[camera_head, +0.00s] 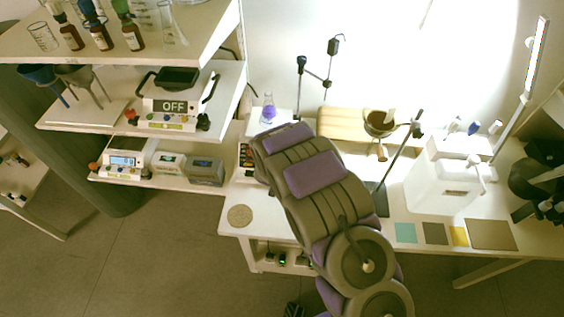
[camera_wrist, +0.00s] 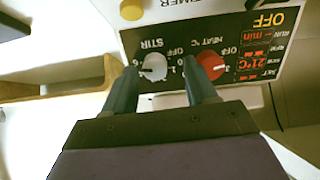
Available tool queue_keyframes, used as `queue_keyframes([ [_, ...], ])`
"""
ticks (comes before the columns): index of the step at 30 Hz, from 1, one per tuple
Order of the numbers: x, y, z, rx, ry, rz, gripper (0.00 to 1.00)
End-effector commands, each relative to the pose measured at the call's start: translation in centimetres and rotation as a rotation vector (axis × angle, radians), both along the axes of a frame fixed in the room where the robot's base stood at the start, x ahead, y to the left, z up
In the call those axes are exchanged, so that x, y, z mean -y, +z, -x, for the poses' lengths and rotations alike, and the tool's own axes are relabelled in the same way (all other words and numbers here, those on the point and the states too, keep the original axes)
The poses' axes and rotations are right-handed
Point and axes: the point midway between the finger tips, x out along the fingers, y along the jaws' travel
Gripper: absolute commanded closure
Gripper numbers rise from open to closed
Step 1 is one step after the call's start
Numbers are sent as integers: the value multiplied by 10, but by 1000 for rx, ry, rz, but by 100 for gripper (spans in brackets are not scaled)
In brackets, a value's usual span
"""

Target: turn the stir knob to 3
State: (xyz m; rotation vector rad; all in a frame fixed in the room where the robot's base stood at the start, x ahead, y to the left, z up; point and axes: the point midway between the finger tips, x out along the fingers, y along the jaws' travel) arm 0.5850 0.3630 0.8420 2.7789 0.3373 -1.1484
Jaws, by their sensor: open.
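The stir knob (camera_wrist: 153,67) is light grey, under the "STIR" label on a panel that appears upside down in the wrist view. A dark pointer mark shows on its left side; the nearby numbers are partly hidden, so I cannot tell the exact setting. My gripper (camera_wrist: 159,68) is open, with one finger on each side of the stir knob in the picture. I cannot tell whether the fingers touch it. In the head view my arm hides the gripper and most of the stirrer device (camera_head: 245,159).
A red heat knob (camera_wrist: 211,66) sits close beside my right finger. A flask with purple liquid (camera_head: 268,111) stands behind my arm. Shelves (camera_head: 215,75) stand left.

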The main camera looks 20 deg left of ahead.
Motion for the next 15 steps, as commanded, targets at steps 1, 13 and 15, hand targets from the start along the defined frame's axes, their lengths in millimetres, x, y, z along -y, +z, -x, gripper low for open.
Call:
queue_keyframes([
  [1, 0, -4, -4, 0, -2, -2, 43],
  [13, -1, -13, -14, -1, -2, -2, 43],
  [15, -2, -14, -14, -1, -1, -1, 43],
])
